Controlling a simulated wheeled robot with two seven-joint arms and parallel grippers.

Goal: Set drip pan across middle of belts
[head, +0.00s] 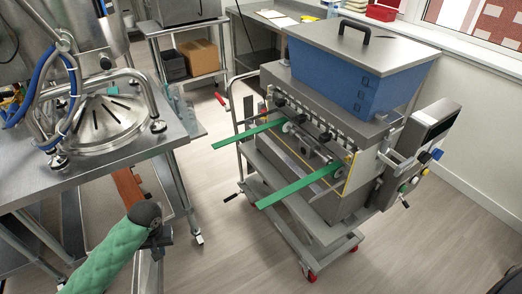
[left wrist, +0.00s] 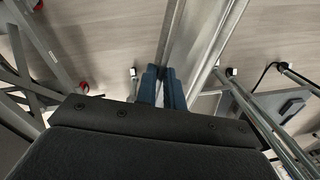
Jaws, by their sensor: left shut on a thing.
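Two green belts (head: 297,188) stick out side by side from the front of the depositor (head: 350,85); the farther belt (head: 248,134) lies parallel, with a gap between them. Nothing lies across their outer lengths. My left gripper (left wrist: 165,73) has blue fingers closed on the edge of a long, pale metal piece, which appears to be the drip pan (left wrist: 208,55). In the head view my left arm is at the lower left, well left of the belts; its fingers are hidden there. A grey strip below the wrist may be the pan. My right gripper is out of view.
A steel table (head: 90,165) with a domed lid (head: 108,122) stands at the left, close to my left arm. The depositor stands on a wheeled cart (head: 325,235). Open floor (head: 215,185) lies between table and cart. A shelf cart (head: 190,30) is behind.

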